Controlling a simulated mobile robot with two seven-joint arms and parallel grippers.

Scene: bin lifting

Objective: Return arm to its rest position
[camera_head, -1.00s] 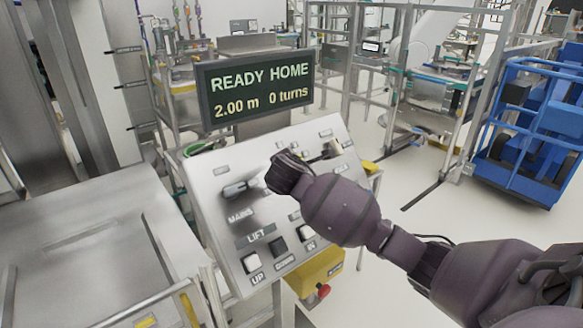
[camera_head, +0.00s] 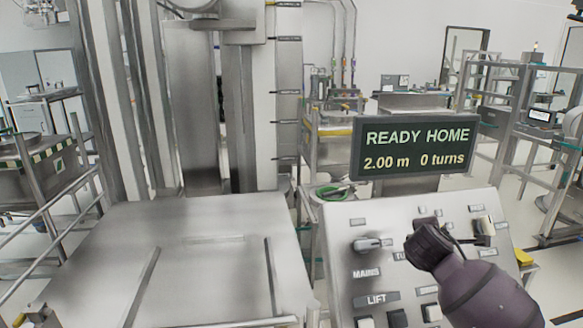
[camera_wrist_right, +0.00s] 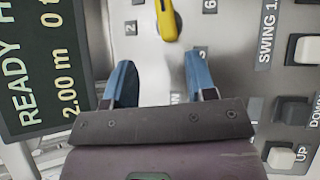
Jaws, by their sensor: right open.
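My right arm comes in from the lower right in the head view, with its gripper (camera_head: 428,243) in front of the grey control panel (camera_head: 345,215), right of the MAINS knob (camera_head: 368,244). Its fingertips are hidden there. In the right wrist view the gripper (camera_wrist_right: 160,84) has its two blue fingers spread, with nothing between them. A yellow knob (camera_wrist_right: 168,22) on the panel lies beyond the fingertips. I cannot tell the exact gap to the panel. The display (camera_head: 415,147) reads READY HOME, 2.00 m, 0 turns. My left gripper is not in view.
LIFT buttons (camera_head: 397,318) line the panel's lower edge; the white UP button (camera_wrist_right: 283,158) shows in the right wrist view. A steel platform (camera_head: 205,225) with rails stands left of the panel, before a tall steel column (camera_head: 190,110). Floor shows at the far right.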

